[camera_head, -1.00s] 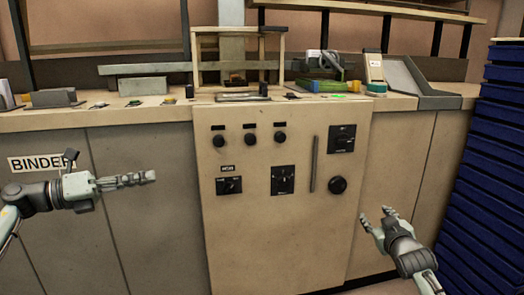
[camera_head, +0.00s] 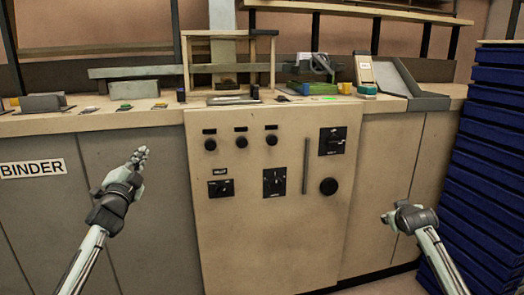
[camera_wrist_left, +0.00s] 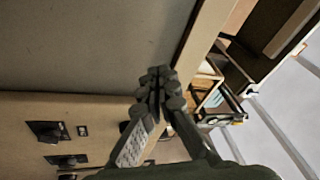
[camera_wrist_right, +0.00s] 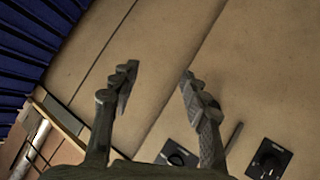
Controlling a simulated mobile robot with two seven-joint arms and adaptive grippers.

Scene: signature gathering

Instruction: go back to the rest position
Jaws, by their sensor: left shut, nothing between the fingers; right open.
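My left gripper (camera_head: 139,156) is in front of the grey cabinet door in the head view, pointing up and away. Its fingers are shut with nothing between them, and the left wrist view shows the fingertips (camera_wrist_left: 160,82) together. My right gripper (camera_head: 392,216) is in front of the right cabinet door, seen mostly from behind in the head view. In the right wrist view its two fingers (camera_wrist_right: 155,88) are wide apart and empty. Both grippers are below the counter top and appear clear of the cabinet.
A beige cabinet (camera_head: 225,245) with knobs and switches stands between the grippers. The counter (camera_head: 75,123) above holds a wooden frame (camera_head: 187,62) and a slanted tray (camera_head: 425,102). Blue stacked trays (camera_head: 490,170) stand at the right. A BINDER label (camera_head: 32,169) is at the left.

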